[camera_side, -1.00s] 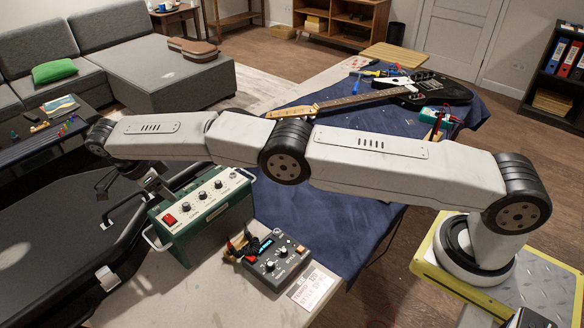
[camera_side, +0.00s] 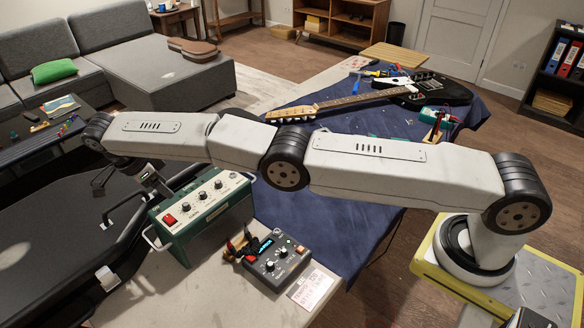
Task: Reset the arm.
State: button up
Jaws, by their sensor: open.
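My arm stretches across the picture from its base at the right to its wrist at the upper left. My gripper (camera_side: 158,186) hangs below the wrist, just behind the green amplifier box (camera_side: 205,216). Its fingers are small, dark and partly hidden by the box, and no held object shows. It is open. I cannot tell whether it touches the box or the black case beside it.
A grey pedal device (camera_side: 275,262) and a paper card (camera_side: 311,288) lie on the bench front. An electric guitar (camera_side: 425,96) lies on the blue cloth (camera_side: 345,232), behind my arm. A black case (camera_side: 50,235) fills the lower left.

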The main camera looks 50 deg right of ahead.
jog(key=s+d+r+n+t+y, duration=0.1)
jog(key=s+d+r+n+y, duration=0.15)
jog(key=d+n, duration=0.4)
jog(key=s+d+r+n+t+y, duration=0.1)
jog(key=s+d+r+n, duration=0.2)
jog(key=d+n, duration=0.4)
jog(key=s+d+f+n+t, duration=0.1)
jog(key=s+d+n, duration=0.2)
jog(key=s, duration=0.9)
jog(key=s+d+n, duration=0.4)
jog(key=s+d, duration=0.2)
jog(key=s, duration=0.6)
jog(key=shift+d+f+t+y, duration=0.25)
jog(key=shift+f+t+y, duration=0.1)
jog(key=shift+f+t, duration=0.05)
